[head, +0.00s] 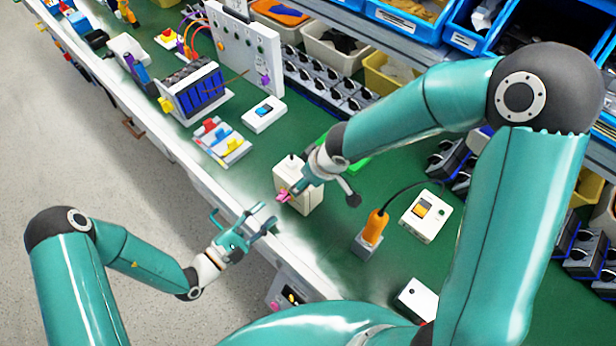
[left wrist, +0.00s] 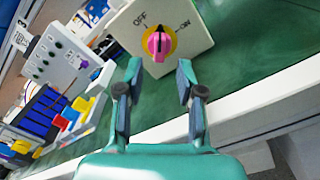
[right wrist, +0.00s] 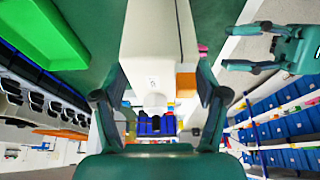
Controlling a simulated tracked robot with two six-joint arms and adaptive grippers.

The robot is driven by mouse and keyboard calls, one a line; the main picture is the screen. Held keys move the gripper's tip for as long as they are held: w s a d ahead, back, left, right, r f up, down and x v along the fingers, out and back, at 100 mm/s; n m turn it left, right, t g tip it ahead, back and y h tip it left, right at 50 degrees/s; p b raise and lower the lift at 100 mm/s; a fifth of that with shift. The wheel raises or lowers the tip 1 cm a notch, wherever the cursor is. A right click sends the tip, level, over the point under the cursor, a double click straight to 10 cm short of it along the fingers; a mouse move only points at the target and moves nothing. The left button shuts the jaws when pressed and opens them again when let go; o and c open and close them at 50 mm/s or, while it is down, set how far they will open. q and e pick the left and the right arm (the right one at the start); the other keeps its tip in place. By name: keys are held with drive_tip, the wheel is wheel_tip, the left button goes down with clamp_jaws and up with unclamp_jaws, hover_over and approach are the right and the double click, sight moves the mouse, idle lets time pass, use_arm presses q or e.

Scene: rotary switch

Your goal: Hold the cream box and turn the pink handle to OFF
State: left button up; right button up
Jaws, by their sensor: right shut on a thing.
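The cream box (head: 305,200) stands near the front edge of the green bench in the head view. My right gripper (head: 316,190) is shut on it; in the right wrist view the fingers flank the box (right wrist: 155,45). The pink handle (left wrist: 158,44) sits on a yellow disc on the box's face, with OFF printed at upper left and ON at right. It stands roughly upright in the left wrist view; which mark it points to I cannot tell. My left gripper (left wrist: 159,75) is open and empty, in front of the handle and apart from it.
An orange-handled tool (head: 375,228) and a white box with an orange switch (head: 426,214) stand to the right. A white switch box (head: 264,114) and coloured blocks (head: 220,140) lie to the left. A green tray (right wrist: 38,32) is beside the box. The floor in front is open.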

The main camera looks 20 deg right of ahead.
sight(279, 202)
use_arm(q)
drive_tip(key=shift+x, duration=2.05)
drive_tip(key=shift+c, duration=0.3)
clamp_jaws()
